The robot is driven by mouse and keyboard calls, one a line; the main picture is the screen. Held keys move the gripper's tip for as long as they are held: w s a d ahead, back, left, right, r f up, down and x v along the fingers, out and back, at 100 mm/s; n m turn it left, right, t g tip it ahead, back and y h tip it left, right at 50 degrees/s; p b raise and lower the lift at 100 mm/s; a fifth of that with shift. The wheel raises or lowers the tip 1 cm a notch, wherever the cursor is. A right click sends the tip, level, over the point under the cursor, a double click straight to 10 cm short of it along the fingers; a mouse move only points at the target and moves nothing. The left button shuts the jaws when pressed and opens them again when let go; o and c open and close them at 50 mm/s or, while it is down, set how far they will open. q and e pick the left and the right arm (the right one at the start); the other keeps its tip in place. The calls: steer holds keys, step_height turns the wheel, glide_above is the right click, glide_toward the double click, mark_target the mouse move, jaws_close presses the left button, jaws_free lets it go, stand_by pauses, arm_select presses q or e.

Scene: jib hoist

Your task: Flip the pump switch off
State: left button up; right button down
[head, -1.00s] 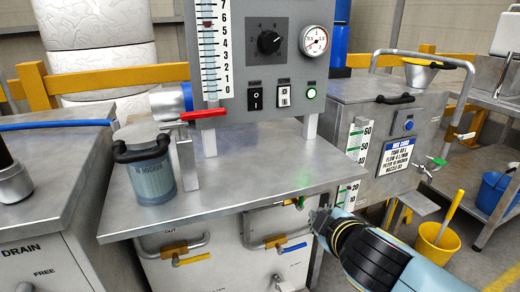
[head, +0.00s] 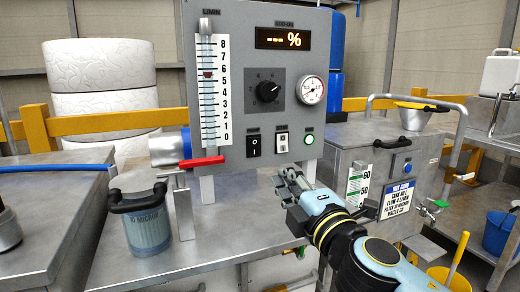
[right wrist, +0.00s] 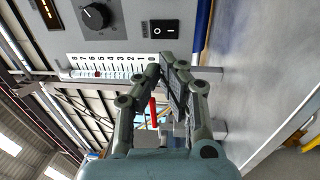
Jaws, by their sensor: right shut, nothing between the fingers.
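The grey control panel (head: 240,45) carries two small switches above the bench. One is a black rocker switch (head: 254,145) marked with O and I. The other is a white-framed switch (head: 282,143) to its right. My right gripper (head: 286,183) is shut and empty, below and in front of the panel, apart from the switches. In the right wrist view, the black rocker switch (right wrist: 165,29) lies beyond the shut fingertips (right wrist: 166,70). My left gripper is not in view.
A green lamp (head: 309,139) is lit beside the switches, under a gauge (head: 312,90). A knob (head: 268,90) sits above. A red lever (head: 201,162) juts out at the panel's lower left. A filter jar (head: 148,228) stands on the metal bench (head: 225,255).

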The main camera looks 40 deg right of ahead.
mark_target(256, 143)
steer(key=p+x, duration=0.2)
steer(key=x, duration=1.1)
steer(key=shift+p, duration=0.4)
steer(key=shift+w+d, duration=0.1)
steer(key=shift+w, duration=0.35)
steer(key=shift+r, duration=0.1)
steer(key=shift+w+r, duration=0.1)
steer(key=shift+w, duration=0.15)
steer(key=shift+r+p, duration=0.3)
steer(key=shift+p, duration=0.05)
steer(key=shift+f, duration=0.25)
